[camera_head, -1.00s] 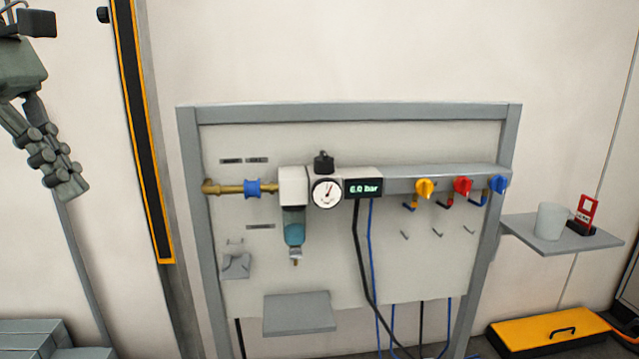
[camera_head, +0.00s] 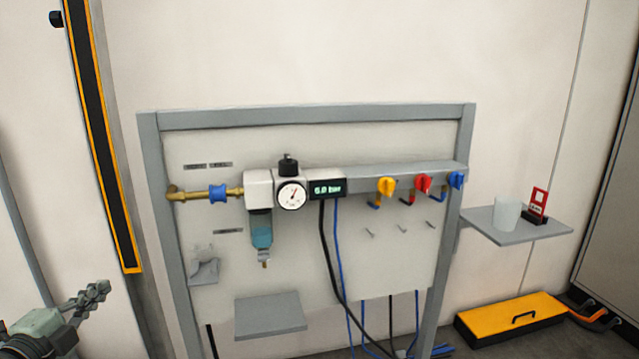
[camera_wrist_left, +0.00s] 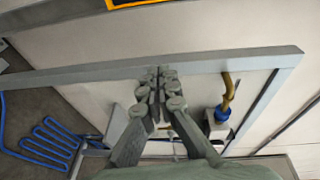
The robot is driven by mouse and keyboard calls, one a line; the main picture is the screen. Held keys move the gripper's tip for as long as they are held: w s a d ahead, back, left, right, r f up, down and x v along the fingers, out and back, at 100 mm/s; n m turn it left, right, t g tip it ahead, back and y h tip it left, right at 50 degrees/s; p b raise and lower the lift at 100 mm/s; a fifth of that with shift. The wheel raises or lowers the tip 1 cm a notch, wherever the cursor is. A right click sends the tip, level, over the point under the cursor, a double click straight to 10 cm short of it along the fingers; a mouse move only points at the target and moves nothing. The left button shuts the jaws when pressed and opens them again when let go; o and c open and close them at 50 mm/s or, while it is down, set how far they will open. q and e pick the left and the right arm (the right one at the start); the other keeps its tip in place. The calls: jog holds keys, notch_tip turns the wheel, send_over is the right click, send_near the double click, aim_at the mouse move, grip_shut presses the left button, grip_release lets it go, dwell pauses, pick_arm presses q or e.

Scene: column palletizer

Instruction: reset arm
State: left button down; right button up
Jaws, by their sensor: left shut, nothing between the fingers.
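My left gripper (camera_head: 97,289) is at the lower left of the head view, its fingers pointing up and to the right. It is shut and empty, left of the grey-framed air panel and apart from it. In the left wrist view its fingers (camera_wrist_left: 160,75) are together, with the panel frame (camera_wrist_left: 90,72) behind them. The panel board (camera_head: 400,270) carries a brass pipe with a blue valve (camera_head: 218,194), a round gauge (camera_head: 291,195), a display (camera_head: 327,188) and yellow (camera_head: 386,187), red (camera_head: 424,184) and blue (camera_head: 456,180) knobs. My right gripper is not in view.
A small grey shelf (camera_head: 270,316) sticks out low on the panel. A side shelf (camera_head: 500,235) at right holds a white cup (camera_head: 507,213) and a red tag (camera_head: 539,203). Blue hose (camera_wrist_left: 45,140) lies coiled below.

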pick_arm(q)
jog(key=s+d+f+n+g+y, duration=0.2)
jog(key=s+f+n+g, duration=0.3)
jog(key=f, duration=0.6)
jog(key=s+d+f+n+g+y, duration=0.25)
jog(key=s+f+n, duration=0.45)
jog(key=f, duration=0.5)
jog(key=s+d+f+n+g+h, duration=0.1)
jog(key=s+d+f+n+g, duration=0.1)
jog(key=s+d+f, duration=0.3)
jog(key=s+d+f+n+g+h, duration=0.1)
jog(key=s+d+f+g, duration=0.3)
jog(key=s, duration=0.6)
jog(key=shift+d+f+n, duration=0.35)
jog(key=shift+d+n, duration=0.05)
jog(key=shift+d, duration=0.45)
